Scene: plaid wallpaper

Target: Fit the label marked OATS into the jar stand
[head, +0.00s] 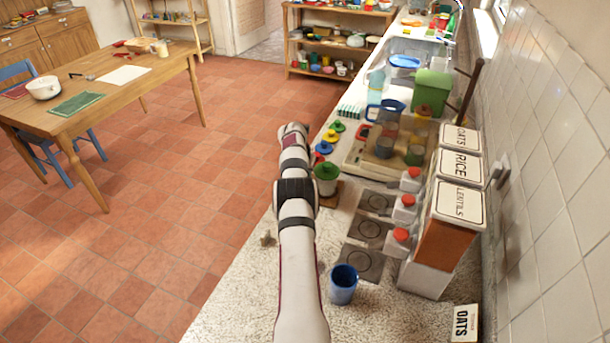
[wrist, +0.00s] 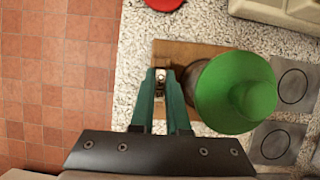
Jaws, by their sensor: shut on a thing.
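My gripper (wrist: 161,78) is over the left part of a brown wooden base (wrist: 185,48), beside a pot or jar with a round green top (wrist: 240,85). The gripper is shut on a small thin piece (wrist: 160,82), seen nearly end-on. No writing shows on it, so I cannot tell if it is the OATS label. Whether it touches the base is unclear. In the head view the green-topped jar (head: 327,172) is right of my arm, which hides my fingertips. A white block marked OATS (head: 464,324) lies at the counter's lower right.
White boxes marked OATS (head: 460,137), RICE (head: 460,165) and LENTILS (head: 459,201) stand along the wall. A blue cup (head: 343,284) stands close right of my arm. The counter's left edge borders the floor.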

